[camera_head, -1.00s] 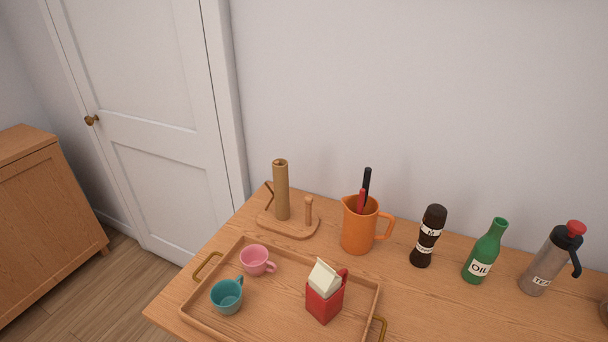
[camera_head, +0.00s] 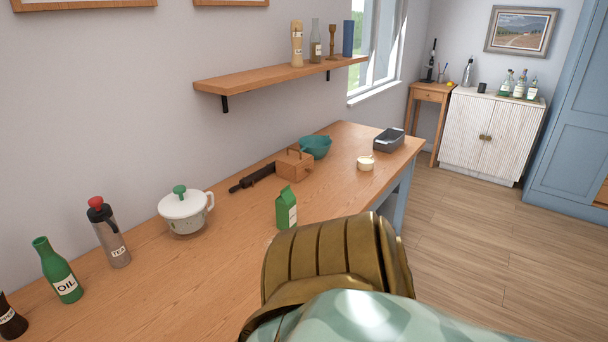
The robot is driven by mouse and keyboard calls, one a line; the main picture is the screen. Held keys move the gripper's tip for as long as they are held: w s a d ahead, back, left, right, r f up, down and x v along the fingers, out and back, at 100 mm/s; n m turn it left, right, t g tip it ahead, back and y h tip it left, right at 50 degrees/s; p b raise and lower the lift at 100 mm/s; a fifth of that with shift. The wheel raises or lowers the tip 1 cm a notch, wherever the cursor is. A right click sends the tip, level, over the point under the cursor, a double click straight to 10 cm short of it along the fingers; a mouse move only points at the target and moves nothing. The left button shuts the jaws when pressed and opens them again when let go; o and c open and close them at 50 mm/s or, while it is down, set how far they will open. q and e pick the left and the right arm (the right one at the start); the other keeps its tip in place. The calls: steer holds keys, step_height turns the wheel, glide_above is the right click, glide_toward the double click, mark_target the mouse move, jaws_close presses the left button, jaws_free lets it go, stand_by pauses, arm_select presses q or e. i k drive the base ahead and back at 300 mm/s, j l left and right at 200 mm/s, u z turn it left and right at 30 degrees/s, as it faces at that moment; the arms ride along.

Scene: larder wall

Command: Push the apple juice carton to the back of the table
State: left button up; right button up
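A small green carton (camera_head: 287,208) with a gabled top and a pale label stands upright on the wooden table (camera_head: 185,285), near its front edge. I take it for the apple juice carton, but its label is too small to read. Free tabletop lies between it and the wall behind. Neither of my grippers is in view, and nothing is seen touching the carton.
Left of the carton stand a white lidded pot (camera_head: 184,213), a flask marked TEA (camera_head: 110,235) and a green oil bottle (camera_head: 58,272). Behind it are a dark rolling-pin-like thing (camera_head: 252,178) and a wooden box (camera_head: 294,163). A shelf (camera_head: 280,79) juts above.

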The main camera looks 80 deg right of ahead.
mark_target(286, 204)
steer(key=j+z, duration=0.1)
steer(key=z, duration=2.35)
